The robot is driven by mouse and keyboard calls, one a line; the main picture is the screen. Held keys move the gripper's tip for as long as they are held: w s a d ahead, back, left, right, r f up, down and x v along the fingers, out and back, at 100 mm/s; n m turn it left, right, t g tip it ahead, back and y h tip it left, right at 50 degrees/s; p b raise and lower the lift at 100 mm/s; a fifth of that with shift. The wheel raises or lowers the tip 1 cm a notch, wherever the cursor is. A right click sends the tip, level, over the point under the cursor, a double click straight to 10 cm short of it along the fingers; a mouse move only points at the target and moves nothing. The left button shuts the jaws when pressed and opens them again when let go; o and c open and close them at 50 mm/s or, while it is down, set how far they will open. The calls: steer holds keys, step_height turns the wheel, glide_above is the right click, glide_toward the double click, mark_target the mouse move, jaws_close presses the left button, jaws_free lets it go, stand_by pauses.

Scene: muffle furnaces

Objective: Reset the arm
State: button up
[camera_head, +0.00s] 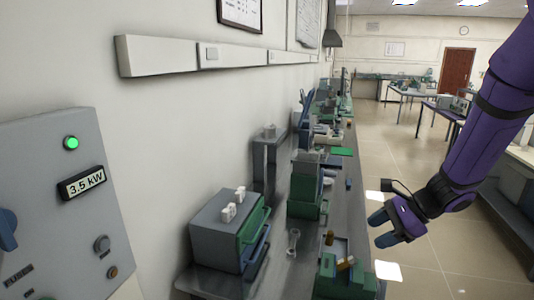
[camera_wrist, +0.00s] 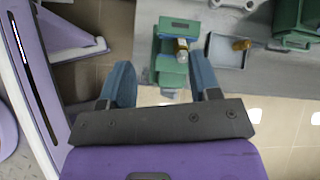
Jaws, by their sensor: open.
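My arm is purple with black bands and comes in from the upper right of the head view. My gripper (camera_head: 384,229) hangs over the floor aisle, to the right of the long bench. Its blue fingers also show in the wrist view (camera_wrist: 165,85), spread apart with nothing between them. Beyond the fingertips in the wrist view, a green device (camera_wrist: 172,66) with a small yellow-and-grey piece (camera_wrist: 182,48) on it stands at the bench edge. The gripper is apart from it.
The long grey bench (camera_head: 278,270) runs along the left wall with several green-and-grey devices. A grey control panel (camera_head: 50,200) reading 3.5 kW, with a lit green lamp, fills the left. A grey tray (camera_wrist: 226,52) lies beside the green device. The tiled aisle (camera_head: 450,240) is clear.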

steer(key=s+d+r+n+t+h, duration=0.2)
steer(key=s+r+n+h, duration=0.6)
steer(key=s+r+n, duration=1)
steer(key=s+r, duration=0.2)
steer(key=s, duration=0.2)
steer(key=shift+s+r+t+h, duration=0.15)
steer(key=shift+r+t+h, duration=0.15)
steer(key=shift+d, duration=0.1)
